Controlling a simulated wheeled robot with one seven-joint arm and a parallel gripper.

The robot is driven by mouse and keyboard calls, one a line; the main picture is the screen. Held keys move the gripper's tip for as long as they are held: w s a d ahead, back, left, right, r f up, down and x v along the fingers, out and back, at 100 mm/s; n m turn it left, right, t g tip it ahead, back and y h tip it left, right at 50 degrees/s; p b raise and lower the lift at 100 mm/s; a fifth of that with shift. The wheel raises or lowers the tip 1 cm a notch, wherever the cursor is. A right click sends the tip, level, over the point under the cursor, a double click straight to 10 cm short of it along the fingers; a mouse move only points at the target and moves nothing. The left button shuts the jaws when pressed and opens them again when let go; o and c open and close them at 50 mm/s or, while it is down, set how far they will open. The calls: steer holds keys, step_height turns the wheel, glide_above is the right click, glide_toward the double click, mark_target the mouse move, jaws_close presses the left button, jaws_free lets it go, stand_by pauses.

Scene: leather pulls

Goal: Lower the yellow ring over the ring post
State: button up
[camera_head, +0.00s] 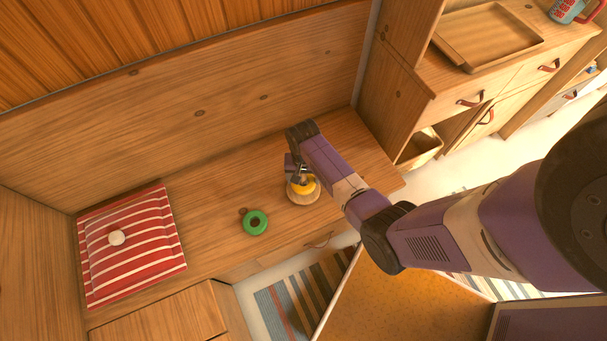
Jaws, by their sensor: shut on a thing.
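The yellow ring (307,187) is in my gripper (299,179), which is shut on it and reaches in from the right. The ring is directly over the round wooden base of the ring post (303,200) on the wooden bench. My gripper and the ring hide the post's upright part. I cannot tell whether the ring is around the post or just above it. A green ring (255,222) lies on the bench to the left of the post.
A small brown knob (243,211) is beside the green ring. A red striped cushion (131,244) lies at the bench's left end. Bare bench (215,195) lies between them. Drawers and a wooden tray (487,38) are at the upper right.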

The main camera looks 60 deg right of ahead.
steer(key=shift+f+b, duration=0.55)
steer(key=shift+f, duration=0.35)
steer(key=o, duration=1.4)
steer(key=shift+o, duration=0.2)
steer(key=shift+r, duration=0.15)
steer(key=shift+r+p, duration=0.8)
steer(key=shift+r, duration=3)
